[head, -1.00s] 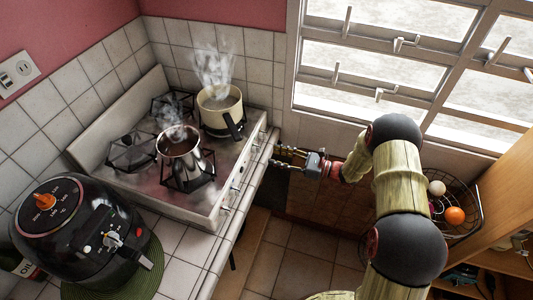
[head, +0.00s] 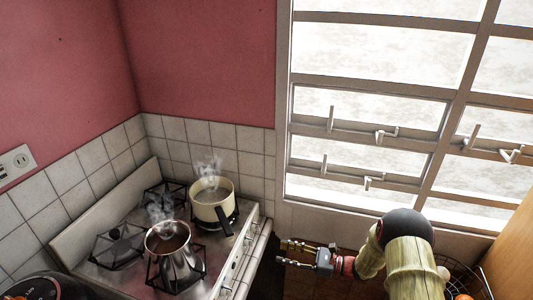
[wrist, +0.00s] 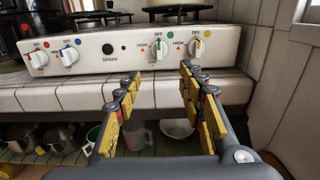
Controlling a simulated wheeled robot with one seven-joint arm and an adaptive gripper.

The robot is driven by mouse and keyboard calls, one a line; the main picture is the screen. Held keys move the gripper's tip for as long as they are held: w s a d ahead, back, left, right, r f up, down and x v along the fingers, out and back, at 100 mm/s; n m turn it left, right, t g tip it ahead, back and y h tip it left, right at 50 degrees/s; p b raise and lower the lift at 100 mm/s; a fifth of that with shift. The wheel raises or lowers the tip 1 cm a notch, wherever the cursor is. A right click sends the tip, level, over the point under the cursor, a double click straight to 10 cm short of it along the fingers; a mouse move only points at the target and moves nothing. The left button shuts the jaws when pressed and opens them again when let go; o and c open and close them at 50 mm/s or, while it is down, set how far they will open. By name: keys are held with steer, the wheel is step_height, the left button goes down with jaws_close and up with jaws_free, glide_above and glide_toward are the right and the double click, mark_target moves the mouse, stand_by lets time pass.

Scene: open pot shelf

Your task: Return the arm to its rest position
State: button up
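My gripper (head: 283,253) is at the front right of the stove (head: 215,262), pointing left toward it, with my arm reaching in from the lower right. In the wrist view my gripper (wrist: 161,78) is open and empty. Its yellow-padded fingers stand apart below the stove's knob panel (wrist: 130,50). I see nothing held between them.
A steaming cream pot (head: 213,203) and a steaming metal pot (head: 172,256) stand on the stove. The window (head: 370,130) is behind my arm. A wire basket (head: 468,276) and wooden furniture (head: 514,250) are at the right. A white bowl (wrist: 178,128) sits below the counter.

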steer(key=s+a+f+n+g+h, duration=0.1)
steer(key=s+f+n+g+h, duration=0.2)
steer(key=s+f, duration=0.4)
steer(key=s+d+r+n+g+h, duration=0.1)
steer(key=s+r+n+g, duration=0.15)
steer(key=s, duration=0.25)
steer(key=s+r+n+g+h, duration=0.2)
steer(key=s+n+g, duration=0.1)
steer(key=s, duration=0.2)
steer(key=s+d+r+n+t+h, duration=0.1)
steer(key=s+d+r+n+h, duration=0.25)
steer(key=r, duration=0.25)
steer(key=s+d+r+n+t+h+b, duration=0.1)
steer(key=s+d+r+n+h, duration=0.2)
steer(key=s+r+n, duration=0.15)
steer(key=s+d+r+n+t+h, duration=0.1)
steer(key=s+d+r+n+h, duration=0.2)
steer(key=s+r, duration=0.3)
step_height(320, 180, up, 12)
steer(key=s+a+n+t+h+b, duration=0.1)
steer(key=s+n+t, duration=0.1)
steer(key=t, duration=0.3)
steer(key=shift+s+r, duration=0.2)
steer(key=shift+s, duration=0.25)
steer(key=shift+a+n+h, duration=0.15)
steer(key=shift+n+h, duration=0.1)
